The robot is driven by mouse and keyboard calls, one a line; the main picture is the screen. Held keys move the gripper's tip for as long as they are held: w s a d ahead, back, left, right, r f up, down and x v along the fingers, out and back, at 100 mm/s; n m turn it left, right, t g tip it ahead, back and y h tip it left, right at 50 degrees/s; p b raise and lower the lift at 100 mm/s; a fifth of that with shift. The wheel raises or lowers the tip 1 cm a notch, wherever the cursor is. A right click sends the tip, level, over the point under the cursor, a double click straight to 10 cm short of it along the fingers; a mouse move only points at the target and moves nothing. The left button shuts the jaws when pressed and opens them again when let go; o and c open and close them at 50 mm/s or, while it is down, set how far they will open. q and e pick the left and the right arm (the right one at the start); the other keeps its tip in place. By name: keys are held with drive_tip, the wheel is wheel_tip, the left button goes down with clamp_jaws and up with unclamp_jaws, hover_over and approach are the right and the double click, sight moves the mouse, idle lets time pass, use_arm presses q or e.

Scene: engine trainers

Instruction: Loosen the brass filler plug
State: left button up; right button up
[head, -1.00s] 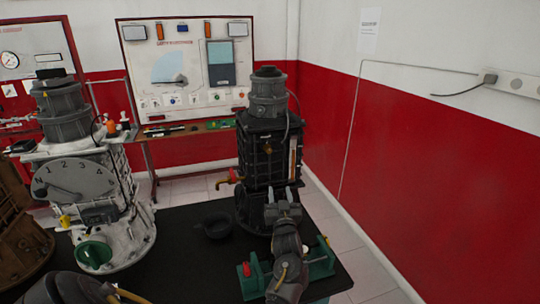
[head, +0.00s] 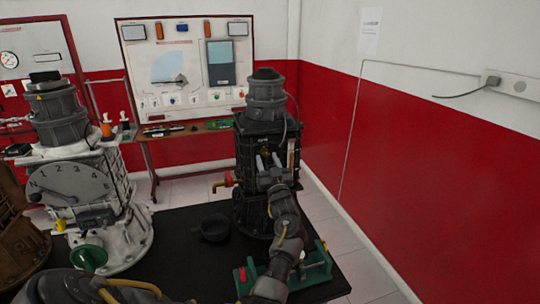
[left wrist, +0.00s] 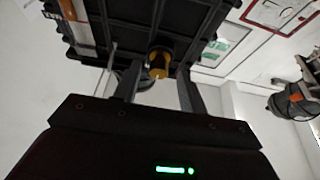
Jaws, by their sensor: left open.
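The brass filler plug (left wrist: 159,62) sticks out of the dark ribbed casing in the left wrist view. The dark engine trainer (head: 262,135) stands upright on the black table in the head view, where the plug is mostly hidden by my gripper. My left gripper (head: 267,163) is in front of the trainer's upper casing. Its two fingers (left wrist: 157,88) are open on either side of the plug, with gaps between fingers and plug. It holds nothing. My right gripper is not in view.
A brass tap with red handle (head: 223,183) juts from the trainer's left side. A black bowl (head: 214,228) sits on the table (head: 180,250). A green fixture (head: 318,268) lies near the right edge. A white trainer (head: 110,200) stands left.

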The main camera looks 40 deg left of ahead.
use_arm(q)
drive_tip(key=shift+x, duration=1)
drive_tip(key=shift+d, duration=0.1)
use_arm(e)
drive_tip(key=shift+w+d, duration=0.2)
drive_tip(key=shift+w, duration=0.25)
